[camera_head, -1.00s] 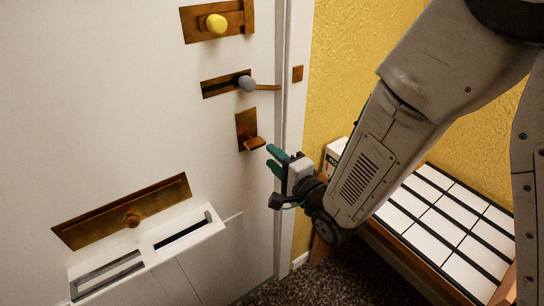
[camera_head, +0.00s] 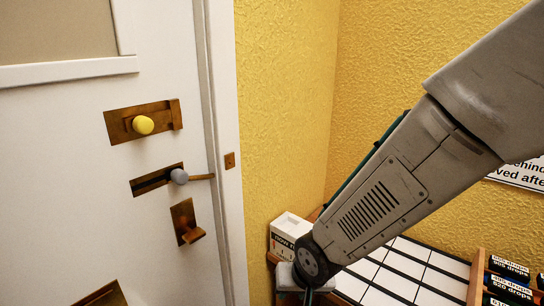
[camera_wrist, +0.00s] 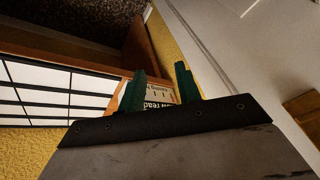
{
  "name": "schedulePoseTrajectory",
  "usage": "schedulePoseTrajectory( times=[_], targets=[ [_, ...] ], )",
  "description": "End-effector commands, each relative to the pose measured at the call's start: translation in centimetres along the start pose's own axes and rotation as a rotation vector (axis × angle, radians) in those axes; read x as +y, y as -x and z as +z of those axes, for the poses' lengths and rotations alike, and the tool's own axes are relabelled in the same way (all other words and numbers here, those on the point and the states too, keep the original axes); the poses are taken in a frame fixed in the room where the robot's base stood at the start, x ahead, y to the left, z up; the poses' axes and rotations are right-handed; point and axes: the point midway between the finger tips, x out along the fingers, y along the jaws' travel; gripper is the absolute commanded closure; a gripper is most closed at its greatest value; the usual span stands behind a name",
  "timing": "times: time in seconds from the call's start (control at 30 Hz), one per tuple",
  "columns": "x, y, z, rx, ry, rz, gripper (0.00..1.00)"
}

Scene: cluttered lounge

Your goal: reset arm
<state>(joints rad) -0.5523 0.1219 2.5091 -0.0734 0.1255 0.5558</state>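In the head view my arm slants down from the upper right.
A white door (camera_head: 60,170) stands at left with a yellow-knobbed bolt (camera_head: 143,124), a grey-knobbed slide bolt (camera_head: 179,176) and a brass catch (camera_head: 186,222). A lettered white box (camera_head: 288,230) sits by the yellow wall (camera_head: 285,110). A white-tiled rack (camera_head: 420,268) stands at lower right.

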Motion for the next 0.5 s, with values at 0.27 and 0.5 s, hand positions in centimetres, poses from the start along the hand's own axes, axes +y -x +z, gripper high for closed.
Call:
schedulePoseTrajectory(
  times=[0.27,0.5],
  targets=[
    [9.2,12.6,4.1,-0.295,0.133,0.162,0.66],
    [13.6,22.4,8.8,-0.413,0.114,0.165,0.66]
  ],
)
